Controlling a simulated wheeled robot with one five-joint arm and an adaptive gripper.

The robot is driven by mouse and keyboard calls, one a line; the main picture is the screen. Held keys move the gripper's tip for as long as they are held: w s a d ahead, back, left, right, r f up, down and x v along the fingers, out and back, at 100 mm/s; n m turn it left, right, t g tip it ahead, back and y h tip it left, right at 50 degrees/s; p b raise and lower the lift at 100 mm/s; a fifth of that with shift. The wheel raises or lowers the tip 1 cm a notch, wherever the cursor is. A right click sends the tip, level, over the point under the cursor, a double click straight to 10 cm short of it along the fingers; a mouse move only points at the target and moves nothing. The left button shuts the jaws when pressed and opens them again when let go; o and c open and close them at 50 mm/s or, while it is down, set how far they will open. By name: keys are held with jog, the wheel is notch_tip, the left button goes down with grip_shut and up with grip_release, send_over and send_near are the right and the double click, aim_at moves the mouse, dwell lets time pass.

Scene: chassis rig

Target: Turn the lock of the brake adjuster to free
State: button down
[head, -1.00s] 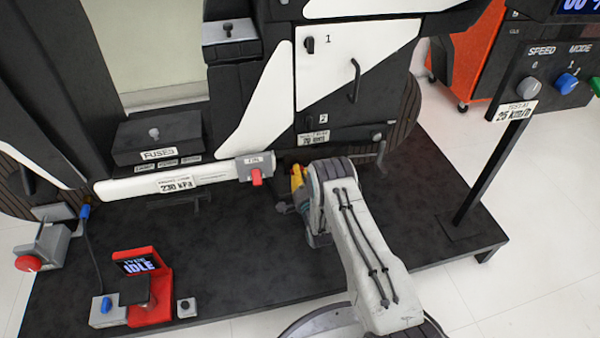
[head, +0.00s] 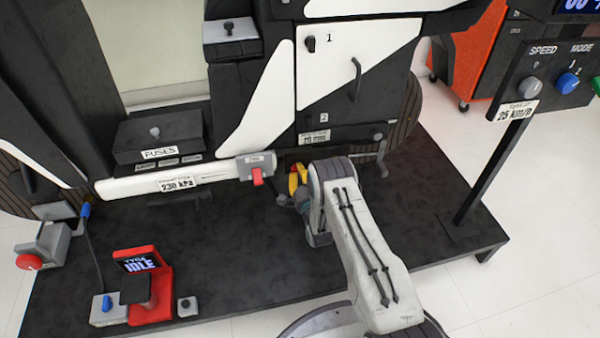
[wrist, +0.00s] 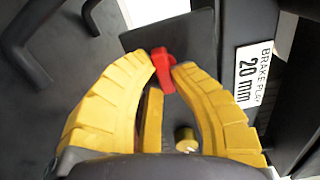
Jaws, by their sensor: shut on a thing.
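The lock of the brake adjuster is a small red lever (wrist: 162,67) on a dark plate (wrist: 190,40) in the wrist view. My gripper (wrist: 165,76) has two yellow fingers, with their tips closed around the red lever. A brass knob (wrist: 186,141) sits by the right finger, apart from the tips. The white label (wrist: 254,75) beside the plate reads BRAKE PLAY 20 mm. In the head view my gripper (head: 298,180) is low in front of the black panel, partly behind my arm.

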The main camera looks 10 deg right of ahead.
jog(key=shift+a, duration=0.15)
jog(key=c, duration=1.1)
grip_release()
jog(key=shift+o, duration=0.2)
jog(key=s, duration=1.2)
jog(key=shift+s, duration=0.1)
